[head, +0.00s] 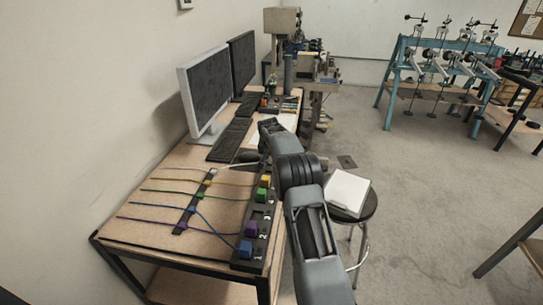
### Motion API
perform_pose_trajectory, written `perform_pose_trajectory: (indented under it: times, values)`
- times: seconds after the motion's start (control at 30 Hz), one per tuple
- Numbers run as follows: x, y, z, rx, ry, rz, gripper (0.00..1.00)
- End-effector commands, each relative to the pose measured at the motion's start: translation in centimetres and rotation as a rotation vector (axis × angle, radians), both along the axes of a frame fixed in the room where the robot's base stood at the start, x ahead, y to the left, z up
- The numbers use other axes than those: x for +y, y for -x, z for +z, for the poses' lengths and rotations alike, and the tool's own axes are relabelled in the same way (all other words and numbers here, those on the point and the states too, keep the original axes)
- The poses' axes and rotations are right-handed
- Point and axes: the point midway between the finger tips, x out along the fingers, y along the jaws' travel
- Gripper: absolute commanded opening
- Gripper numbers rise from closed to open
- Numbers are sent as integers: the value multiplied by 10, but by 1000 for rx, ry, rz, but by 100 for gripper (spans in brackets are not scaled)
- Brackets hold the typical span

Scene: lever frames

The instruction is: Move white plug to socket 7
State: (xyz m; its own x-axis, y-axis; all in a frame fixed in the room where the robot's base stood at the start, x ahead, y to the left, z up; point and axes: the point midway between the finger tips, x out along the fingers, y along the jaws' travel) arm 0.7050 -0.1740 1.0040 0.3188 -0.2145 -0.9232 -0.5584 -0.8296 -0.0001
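A dark socket strip (257,212) lies along the right edge of the desk, with small white numbers on its near part. A pale cable (236,169) runs right from the cable bar toward the strip's far end. Its end and the white plug are not visible, and my arm covers that area. Socket 7 cannot be made out. My gripper (268,128) is at the far end of my arm, over the desk beyond the visible plugs. Its fingers are not clear, so I cannot tell whether it is open or holds anything.
Blue (245,249), purple (251,229), green (261,195) and yellow (265,181) plugs sit on the strip. Their cables cross the desk through a dark bar (193,207). Monitors (205,90) and a keyboard (230,139) stand behind. A stool (359,212) is right of my arm.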

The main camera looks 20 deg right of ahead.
Motion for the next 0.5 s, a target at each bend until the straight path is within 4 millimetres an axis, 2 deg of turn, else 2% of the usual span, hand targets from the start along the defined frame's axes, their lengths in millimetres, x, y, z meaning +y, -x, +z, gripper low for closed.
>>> perform_pose_trajectory:
  times: [0.43, 0.47, 0.5]
  values:
    - [0, 0, -2, 0, 0, 0, 8]
    - [0, 0, -2, 0, 0, 0, 34]
    - [0, 0, -2, 0, 0, 0, 38]
